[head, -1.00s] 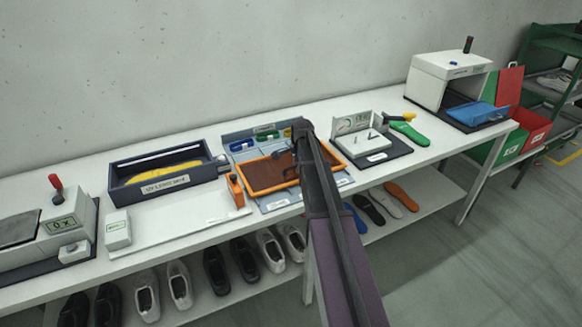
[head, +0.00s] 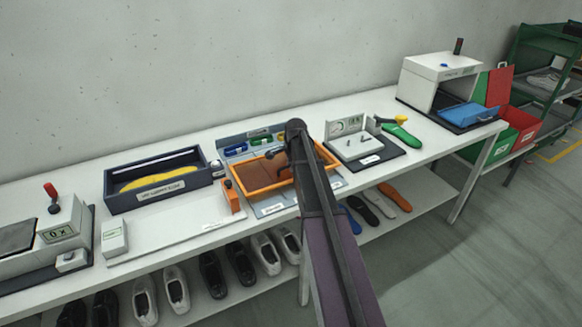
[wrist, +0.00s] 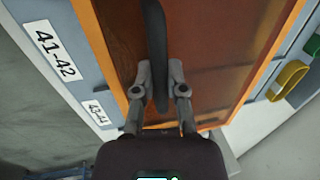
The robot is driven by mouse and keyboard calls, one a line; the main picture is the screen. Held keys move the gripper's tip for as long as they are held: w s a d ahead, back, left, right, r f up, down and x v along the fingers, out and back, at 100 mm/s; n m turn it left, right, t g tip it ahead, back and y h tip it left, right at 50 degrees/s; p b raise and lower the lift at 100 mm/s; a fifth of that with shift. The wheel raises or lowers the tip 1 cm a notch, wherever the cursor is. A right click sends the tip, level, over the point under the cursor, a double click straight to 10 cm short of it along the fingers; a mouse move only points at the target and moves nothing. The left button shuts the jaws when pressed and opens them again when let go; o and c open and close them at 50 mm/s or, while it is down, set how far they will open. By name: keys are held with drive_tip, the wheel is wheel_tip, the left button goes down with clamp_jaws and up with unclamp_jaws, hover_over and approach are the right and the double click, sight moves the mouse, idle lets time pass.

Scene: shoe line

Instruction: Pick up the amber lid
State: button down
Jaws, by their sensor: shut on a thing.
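My gripper (wrist: 160,70) is shut on this handle, one finger on each side. In the head view my dark arm covers the right part of the lid and most of my gripper. I cannot tell whether the lid is lifted clear of the frame.
A dark box with a yellow piece inside (head: 165,190) stands left of the lid, with an orange block (head: 232,196) between. A gauge fixture (head: 365,150) and green insole (head: 402,134) are to the right. Shoes stand on the lower shelf.

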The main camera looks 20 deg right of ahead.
drive_tip(key=shift+r+p, duration=3.45)
drive_tip(key=shift+r, duration=0.35)
drive_tip(key=shift+s, duration=0.1)
